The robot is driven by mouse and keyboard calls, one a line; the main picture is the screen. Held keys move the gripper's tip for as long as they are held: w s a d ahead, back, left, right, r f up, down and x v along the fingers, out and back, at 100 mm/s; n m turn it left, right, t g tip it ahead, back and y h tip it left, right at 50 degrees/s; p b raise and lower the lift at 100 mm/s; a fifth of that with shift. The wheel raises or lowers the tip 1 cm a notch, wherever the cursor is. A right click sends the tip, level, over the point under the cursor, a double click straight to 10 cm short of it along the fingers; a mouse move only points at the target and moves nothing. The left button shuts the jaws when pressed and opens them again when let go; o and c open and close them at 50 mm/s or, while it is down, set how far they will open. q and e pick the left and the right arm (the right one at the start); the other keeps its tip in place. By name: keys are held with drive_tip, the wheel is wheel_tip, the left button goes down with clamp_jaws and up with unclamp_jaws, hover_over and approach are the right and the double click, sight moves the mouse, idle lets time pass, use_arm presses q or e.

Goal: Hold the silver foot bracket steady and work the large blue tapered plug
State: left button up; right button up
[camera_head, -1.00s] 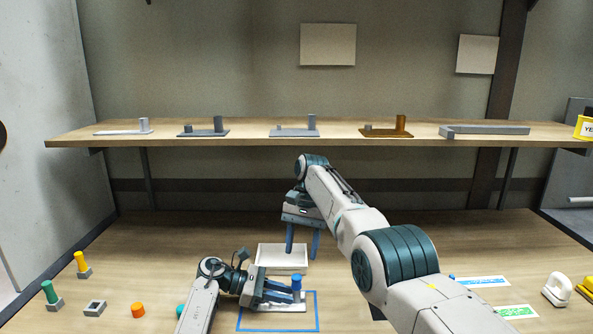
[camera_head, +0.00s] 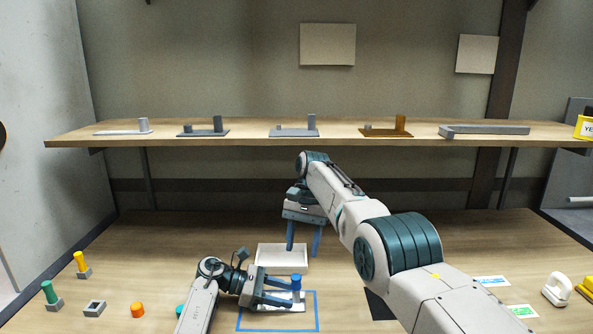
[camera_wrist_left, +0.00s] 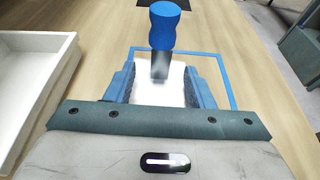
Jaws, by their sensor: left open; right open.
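The silver foot bracket (camera_head: 285,309) lies flat inside a blue outline on the table; it looks pale and glossy in the left wrist view (camera_wrist_left: 158,93). The large blue tapered plug (camera_head: 296,281) stands upright at the top of the bracket's grey post, and it also shows in the left wrist view (camera_wrist_left: 165,27). My left gripper (camera_head: 285,292) is open, its blue fingers on either side of the bracket; I cannot tell whether they touch it. My right gripper (camera_head: 303,250) is open and empty, pointing down near the white tray behind the bracket.
The white tray (camera_head: 262,262) stands just behind the outline (camera_head: 317,312). At left are green (camera_head: 48,292) and yellow (camera_head: 80,262) plugs in grey blocks, an empty grey block (camera_head: 95,308) and an orange plug (camera_head: 137,310). A shelf (camera_head: 240,142) with several brackets spans the back.

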use_arm(q)
drive_tip(key=v, duration=1.2)
